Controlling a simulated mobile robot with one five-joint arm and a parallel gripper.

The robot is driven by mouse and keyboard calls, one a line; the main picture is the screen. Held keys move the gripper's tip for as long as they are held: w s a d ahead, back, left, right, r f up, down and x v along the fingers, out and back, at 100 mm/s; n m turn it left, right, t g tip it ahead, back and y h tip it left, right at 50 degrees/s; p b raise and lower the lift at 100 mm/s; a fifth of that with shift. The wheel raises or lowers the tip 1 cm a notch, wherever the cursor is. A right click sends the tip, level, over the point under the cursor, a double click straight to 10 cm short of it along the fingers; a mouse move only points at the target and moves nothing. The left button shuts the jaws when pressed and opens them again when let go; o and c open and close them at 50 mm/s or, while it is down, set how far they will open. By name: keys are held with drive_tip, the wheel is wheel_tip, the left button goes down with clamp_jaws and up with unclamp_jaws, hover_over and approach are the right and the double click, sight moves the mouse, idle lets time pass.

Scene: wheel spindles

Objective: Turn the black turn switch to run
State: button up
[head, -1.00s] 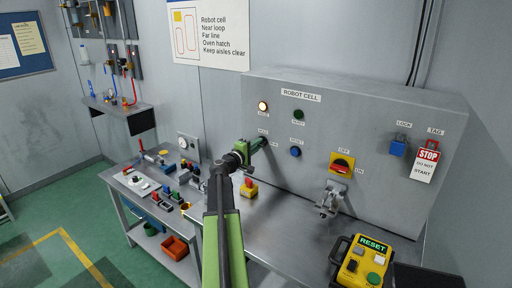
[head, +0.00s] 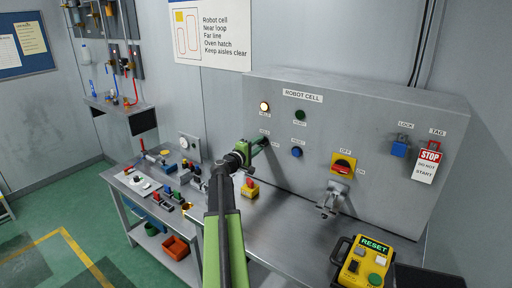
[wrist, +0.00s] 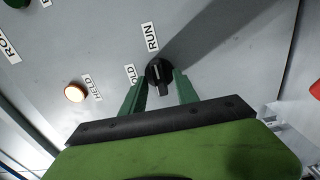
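The black turn switch (wrist: 158,74) is on the grey panel in the wrist view, between the labels HOLD (wrist: 131,74) and RUN (wrist: 151,37). Its grip bar points down in that picture, away from the RUN label. My gripper (wrist: 160,81) is open, with one green finger on each side of the switch and a gap to the grip bar. I cannot tell whether a finger touches the knob's rim. In the head view my gripper (head: 262,144) is at the panel and hides the switch.
An amber lamp (head: 264,106) marked HELD is lit; it also shows in the wrist view (wrist: 74,93). A green button (head: 300,115), a blue button (head: 297,152) and a red-yellow switch (head: 343,164) are to the right. A yellow box with a red button (head: 250,190) stands below.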

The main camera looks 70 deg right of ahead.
drive_tip(key=v, duration=1.7)
drive_tip(key=shift+a, duration=0.25)
drive_tip(key=w+a+n+t, duration=0.25)
drive_tip(key=w+a, duration=0.25)
drive_tip(key=w, duration=0.3)
drive_tip(key=w+a+n+t, duration=0.1)
drive_tip(key=w+a+t, duration=0.2)
drive_tip(key=w+a, duration=0.4)
drive_tip(key=w+a+f+t+y, duration=0.1)
drive_tip(key=w+a+f+y, duration=0.1)
drive_tip(key=w+a+f, duration=0.35)
drive_tip(key=w+a+f+t+y, duration=0.25)
drive_tip(key=w+a, duration=0.35)
drive_tip(key=a, duration=0.5)
drive_tip(key=w+a+f+y, duration=0.3)
drive_tip(key=a+f, duration=0.4)
drive_tip(key=a, duration=0.5)
drive_tip(key=s+a+f+g+y, duration=0.1)
drive_tip(key=s+a+f+y, duration=0.1)
drive_tip(key=a, duration=0.6)
drive_tip(key=s+a+f+g+y, duration=0.2)
drive_tip(key=s+a+f+y, duration=0.1)
drive_tip(key=a, duration=0.4)
drive_tip(key=s+a+f+g+y, duration=0.1)
drive_tip(key=s+a+f+y, duration=0.1)
drive_tip(key=a+y, duration=0.3)
drive_tip(key=a+f, duration=0.1)
drive_tip(key=a, duration=0.2)
drive_tip(key=shift+s+a+f, duration=0.35)
drive_tip(key=shift+a+f, duration=0.05)
